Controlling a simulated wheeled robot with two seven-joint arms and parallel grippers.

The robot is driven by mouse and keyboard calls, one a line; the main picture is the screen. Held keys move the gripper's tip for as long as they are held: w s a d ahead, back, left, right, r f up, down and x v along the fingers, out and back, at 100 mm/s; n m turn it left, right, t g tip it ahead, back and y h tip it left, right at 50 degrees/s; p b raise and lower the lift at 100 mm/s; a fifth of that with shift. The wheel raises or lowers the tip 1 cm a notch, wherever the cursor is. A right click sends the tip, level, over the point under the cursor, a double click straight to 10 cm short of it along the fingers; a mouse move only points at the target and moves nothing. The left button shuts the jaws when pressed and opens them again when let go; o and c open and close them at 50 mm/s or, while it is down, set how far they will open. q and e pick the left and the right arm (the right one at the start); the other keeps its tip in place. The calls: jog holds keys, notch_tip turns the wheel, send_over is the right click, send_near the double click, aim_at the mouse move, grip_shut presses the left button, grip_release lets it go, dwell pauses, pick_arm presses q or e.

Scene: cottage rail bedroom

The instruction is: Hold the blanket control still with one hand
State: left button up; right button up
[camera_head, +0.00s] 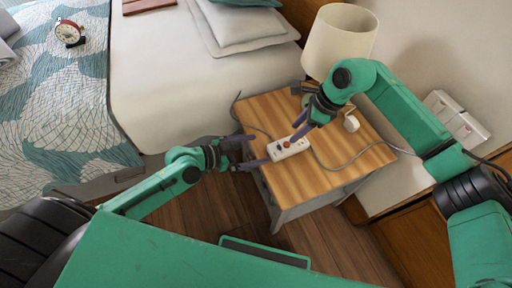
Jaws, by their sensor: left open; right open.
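The blanket control (289,148), a small white box with a red button and a dark part on top, lies on the wooden nightstand (350,166) near its left side. A grey cord runs from it across the top. My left gripper (254,151) is open at the nightstand's left edge, its fingers pointing toward the control's left end. My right gripper (299,133) is open, reaching down from the upper right, its fingertips close to the control's upper right side. I cannot tell whether either gripper touches it.
A lamp with a cream shade (339,40) stands at the back of the nightstand. A small white item (351,124) lies right of my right gripper. White wall sockets (456,118) are at the right. The bed (165,75) is at left, with a red alarm clock (69,33) on it.

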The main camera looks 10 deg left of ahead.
aim_at(286, 144)
pick_arm(q)
jog(key=x, duration=1.4)
jog(key=shift+w+d+r, duration=0.1)
jog(key=shift+w+d, duration=0.05)
jog(key=shift+d, duration=0.25)
jog(key=c, duration=1.4)
jog(key=shift+c, duration=0.2)
